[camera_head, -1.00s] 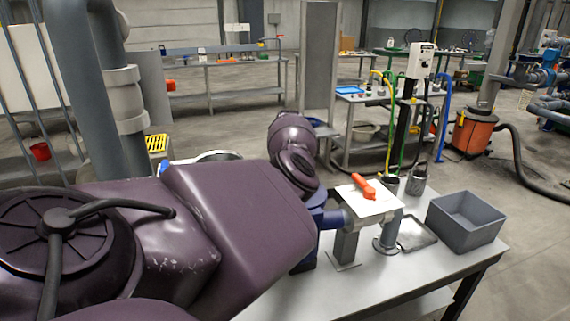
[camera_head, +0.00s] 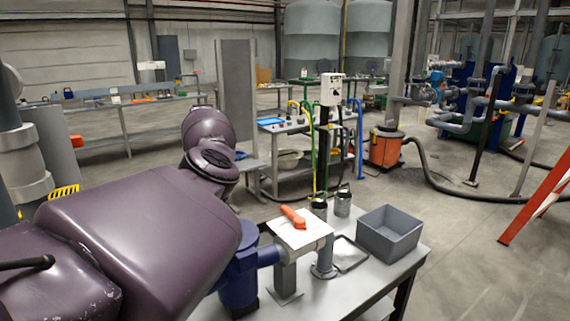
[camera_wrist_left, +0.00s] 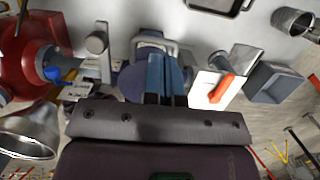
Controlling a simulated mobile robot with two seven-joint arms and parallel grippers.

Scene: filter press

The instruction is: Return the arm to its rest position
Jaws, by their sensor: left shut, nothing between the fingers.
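My left arm (camera_head: 150,235), dark purple, crosses the lower left of the head view over the workbench (camera_head: 325,285). Its gripper is hidden there. In the left wrist view my left gripper (camera_wrist_left: 166,60) has its two bluish fingers together, with nothing between them. Behind the fingers is a blue round housing with a pale handle-like bracket (camera_wrist_left: 158,42); I cannot tell whether they touch. My right arm and gripper are not in view.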

